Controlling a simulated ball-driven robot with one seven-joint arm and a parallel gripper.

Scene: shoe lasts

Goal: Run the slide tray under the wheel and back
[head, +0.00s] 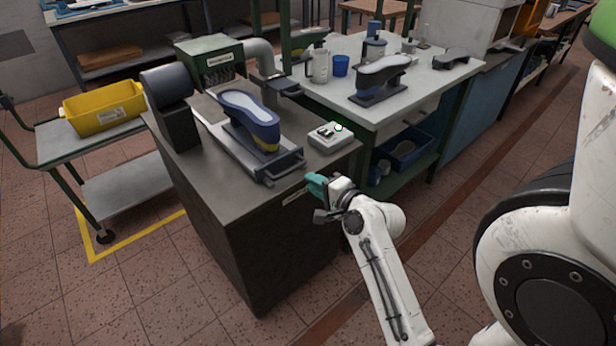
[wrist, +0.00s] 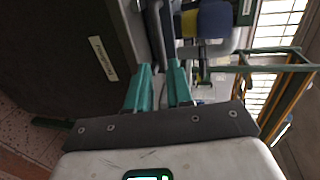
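The slide tray (head: 216,122) is a grey metal plate on the dark cabinet top, with a bar handle (head: 284,167) at its front end. A blue shoe last with a pale sole (head: 250,105) stands on it, sole up. A dark drum on a post (head: 168,86), apparently the wheel, is behind and left of the last. My gripper (head: 316,184) has teal fingers and is off the cabinet's front right corner, near the handle. In the wrist view its fingers (wrist: 159,68) are apart, with the bar (wrist: 158,22) ahead of them; I see no grip on it.
A control box (head: 330,137) with a lit green button sits right of the tray. A workbench (head: 425,82) with another last, a jug and a blue cup is behind. A cart with a yellow bin (head: 104,108) stands left. The floor before the cabinet is clear.

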